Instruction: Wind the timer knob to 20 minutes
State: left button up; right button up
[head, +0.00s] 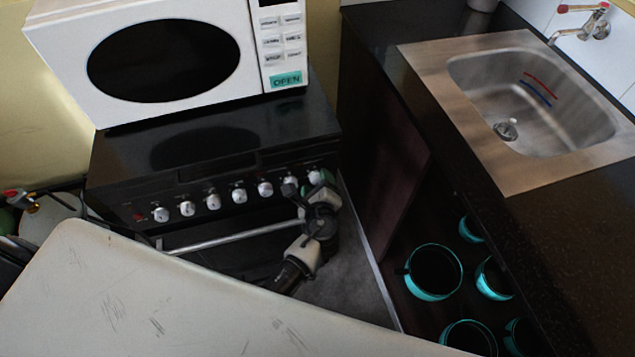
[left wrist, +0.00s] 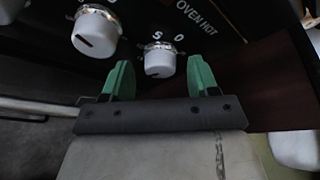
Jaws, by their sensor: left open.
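The stove's control panel carries a row of white knobs. The timer knob (left wrist: 160,62) is the one at the right end, with the digits 5 and 0 printed above it in the left wrist view. It also shows in the head view (head: 315,177), partly covered by my gripper. My left gripper (left wrist: 160,72) is open, its two green fingers on either side of the timer knob; it also shows at the panel in the head view (head: 305,184). I cannot tell whether the fingers touch the knob. The knob's pointer setting is not clear. My right gripper is out of view.
A neighbouring knob (left wrist: 96,32) sits close to the left finger. The oven handle bar (head: 235,237) runs below the panel. A white microwave (head: 65,45) stands on the stove. A counter with a sink (head: 470,130) and turquoise-rimmed mugs (head: 434,271) below is at the right.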

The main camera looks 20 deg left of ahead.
pick_arm(q)
jog(key=v, duration=1)
jog(key=shift+s, duration=0.15)
jog(key=shift+b, duration=0.3)
